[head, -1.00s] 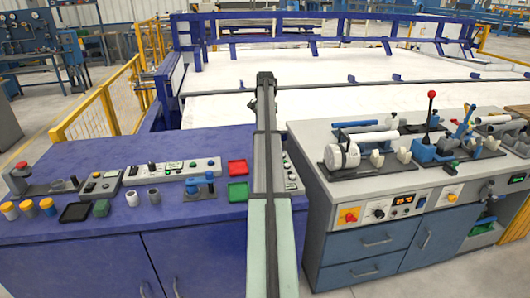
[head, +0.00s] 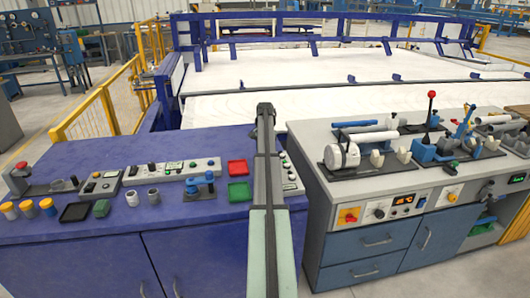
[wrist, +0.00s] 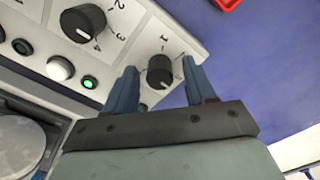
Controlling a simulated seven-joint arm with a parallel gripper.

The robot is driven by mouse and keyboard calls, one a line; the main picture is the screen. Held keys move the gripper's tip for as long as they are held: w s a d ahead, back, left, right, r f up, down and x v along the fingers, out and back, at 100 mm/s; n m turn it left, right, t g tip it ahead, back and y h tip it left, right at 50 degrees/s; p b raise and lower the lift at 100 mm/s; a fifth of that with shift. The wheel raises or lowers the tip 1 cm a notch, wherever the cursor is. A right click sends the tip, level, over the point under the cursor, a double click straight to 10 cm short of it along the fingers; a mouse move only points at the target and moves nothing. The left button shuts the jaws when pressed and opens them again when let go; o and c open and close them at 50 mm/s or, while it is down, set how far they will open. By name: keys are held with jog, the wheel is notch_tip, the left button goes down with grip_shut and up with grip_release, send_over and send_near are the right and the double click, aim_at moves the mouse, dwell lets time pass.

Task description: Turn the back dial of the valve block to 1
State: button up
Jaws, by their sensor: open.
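The valve block (wrist: 135,50) is a light grey panel with black dials, seen in the wrist view. One dial (wrist: 160,72) sits between the fingers of my open gripper (wrist: 156,84), with one finger on each side; contact cannot be told. A figure 1 is printed beside this dial, and its lower part is close to the gripper body. Another dial (wrist: 83,23), with figures including 2, 3 and 4 around it, lies up and left. In the head view a strip of the block (head: 291,178) shows right of my arm, which hides the rest and the gripper.
A lit green button (wrist: 89,82) and a white button (wrist: 60,67) lie left of the fingers. A red tray (head: 238,167) and a green tray (head: 239,191) stand left of my arm. The grey bench (head: 330,195) stands close on the right.

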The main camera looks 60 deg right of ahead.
jog(key=shift+f, duration=0.2)
grip_shut()
dwell(0.5)
